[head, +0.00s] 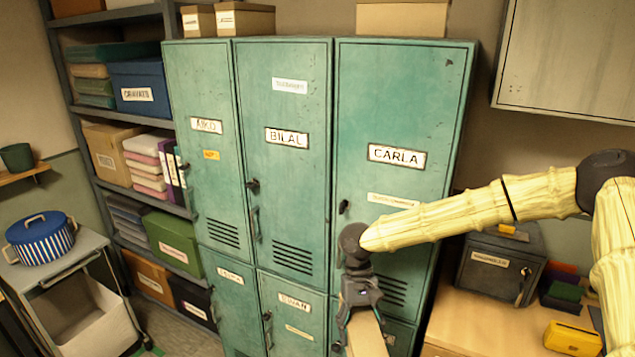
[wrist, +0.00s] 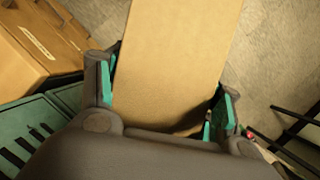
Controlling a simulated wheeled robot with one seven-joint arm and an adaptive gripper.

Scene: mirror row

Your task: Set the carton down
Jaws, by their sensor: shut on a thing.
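My gripper (head: 359,296) points down in front of the lower right lockers in the head view. It is shut on a tan carton (head: 366,337), whose lower part runs out of the bottom of the picture. In the wrist view the carton (wrist: 175,62) lies between the two teal-padded fingers of my gripper (wrist: 165,100). Floor shows on the right side beyond the carton, so it appears held up in the air. The carton's far end is cut off by the frame edge.
Green lockers (head: 284,170) stand close behind my gripper. A wooden desk (head: 460,325) at right holds a dark lockbox (head: 492,275) and a yellow case (head: 572,338). A trolley (head: 75,262) with a blue striped pot (head: 40,238) stands at left, beside a loaded shelf (head: 115,110).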

